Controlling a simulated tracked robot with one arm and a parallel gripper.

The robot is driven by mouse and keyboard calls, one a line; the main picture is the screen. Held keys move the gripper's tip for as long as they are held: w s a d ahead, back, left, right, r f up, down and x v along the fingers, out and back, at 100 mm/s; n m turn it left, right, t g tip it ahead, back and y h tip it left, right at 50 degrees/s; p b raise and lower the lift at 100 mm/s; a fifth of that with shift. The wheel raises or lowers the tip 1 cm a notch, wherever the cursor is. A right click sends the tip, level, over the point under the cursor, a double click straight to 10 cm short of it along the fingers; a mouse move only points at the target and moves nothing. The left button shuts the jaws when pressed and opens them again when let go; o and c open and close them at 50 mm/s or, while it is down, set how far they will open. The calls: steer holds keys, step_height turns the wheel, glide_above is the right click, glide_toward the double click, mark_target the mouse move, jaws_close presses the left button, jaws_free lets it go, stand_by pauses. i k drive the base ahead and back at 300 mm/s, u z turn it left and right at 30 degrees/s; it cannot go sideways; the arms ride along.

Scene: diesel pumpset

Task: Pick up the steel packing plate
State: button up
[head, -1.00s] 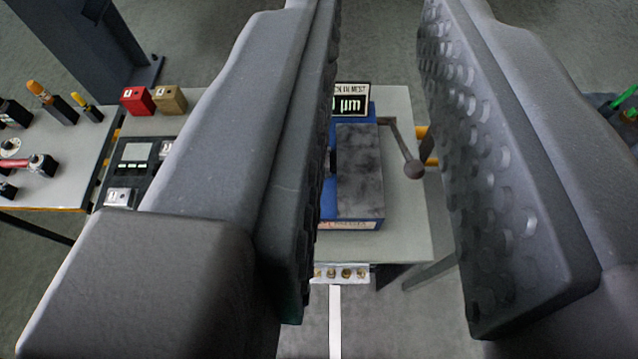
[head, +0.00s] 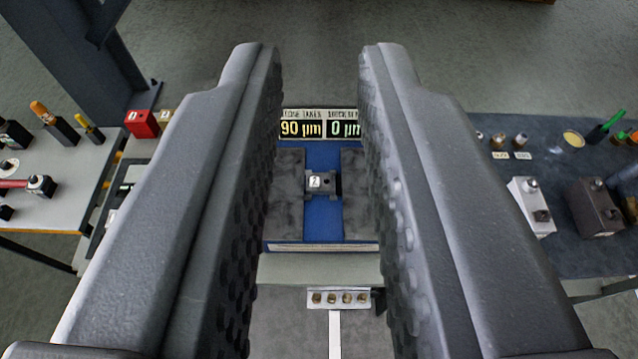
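My gripper (head: 318,75) is open, its two dark, studded fingers apart with nothing held between them. In the gap below is a blue fixture (head: 322,226) with two dark grey blocks on top. A small grey metal piece (head: 322,184) with a white number tag sits between these blocks; it may be the steel packing plate, but I cannot tell for sure. The fingers show on either side of the fixture, and neither visibly touches the small piece. The fingers hide the outer sides of the fixture.
Display panels (head: 320,125) reading 90 µm and 0 µm stand behind the fixture. A left table (head: 50,215) holds tools. A dark right table (head: 490,180) holds a silver block (head: 531,206) and a dark block (head: 598,207). A strip with brass studs (head: 338,298) is in front.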

mark_target(316, 182)
steer(key=z, duration=2.6)
steer(key=k, duration=0.95)
steer(key=u, duration=2)
steer(key=i, duration=0.9)
steer(key=u, duration=0.05)
